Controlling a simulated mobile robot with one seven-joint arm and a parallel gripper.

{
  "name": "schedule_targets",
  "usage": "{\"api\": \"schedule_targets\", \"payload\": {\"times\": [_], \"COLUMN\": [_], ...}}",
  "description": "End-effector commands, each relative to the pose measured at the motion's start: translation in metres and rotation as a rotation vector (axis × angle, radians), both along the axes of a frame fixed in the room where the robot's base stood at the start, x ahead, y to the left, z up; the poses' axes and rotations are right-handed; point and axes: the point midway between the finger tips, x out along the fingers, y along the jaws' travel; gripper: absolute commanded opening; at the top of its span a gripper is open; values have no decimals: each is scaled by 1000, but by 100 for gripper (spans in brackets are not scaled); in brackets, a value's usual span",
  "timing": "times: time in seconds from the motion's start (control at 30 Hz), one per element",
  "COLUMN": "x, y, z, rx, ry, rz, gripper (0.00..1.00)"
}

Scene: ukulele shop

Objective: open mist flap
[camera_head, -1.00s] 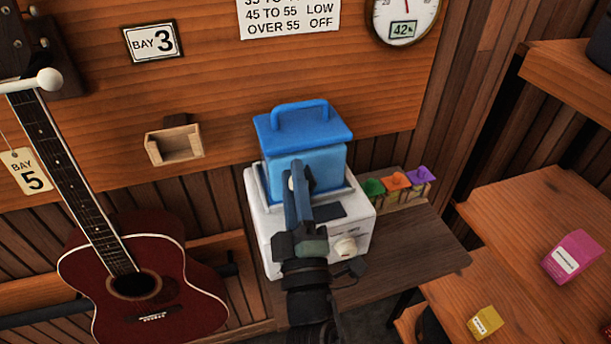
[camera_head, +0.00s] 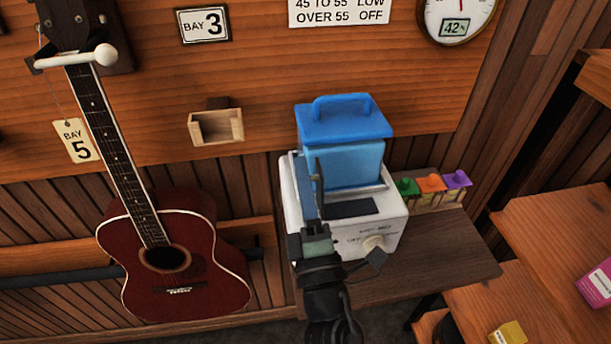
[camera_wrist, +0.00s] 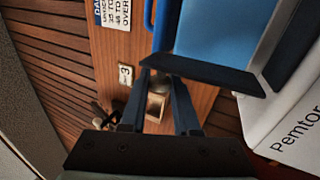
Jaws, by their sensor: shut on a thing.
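The humidifier has a white base (camera_head: 300,210) with a knob and a blue tank (camera_head: 342,163) with a handled lid. A dark rectangle (camera_head: 352,208) shows on top of the base in front of the tank. My gripper (camera_head: 311,180) is at the left front of the tank, over the base. In the wrist view, a dark flat plate, which looks like the mist flap (camera_wrist: 210,74), reaches across the fingertips of my gripper (camera_wrist: 158,82). The jaws are shut on its left end, though the contact itself is partly hidden.
Small green, orange and purple items (camera_head: 431,184) stand right of the humidifier on the wooden stand (camera_head: 445,255). A red guitar (camera_head: 165,275) hangs at left. A small wooden box (camera_head: 217,127) is on the wall. Shelves (camera_head: 555,225) are at right.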

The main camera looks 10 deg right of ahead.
Motion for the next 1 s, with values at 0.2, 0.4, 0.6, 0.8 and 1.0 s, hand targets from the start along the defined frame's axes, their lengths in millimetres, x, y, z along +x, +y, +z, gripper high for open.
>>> {"api": "schedule_targets", "payload": {"times": [0.2,0.4,0.6,0.8,1.0], "x": [0,0,0,-10,-42], "y": [0,0,0,-1,-3], "z": [0,0,0,-6,-23], "rx": [1,1,1,3,2], "ry": [0,0,0,1,4], "rz": [0,-1,-1,-1,-2], "gripper": [0,58,58,58,58]}}
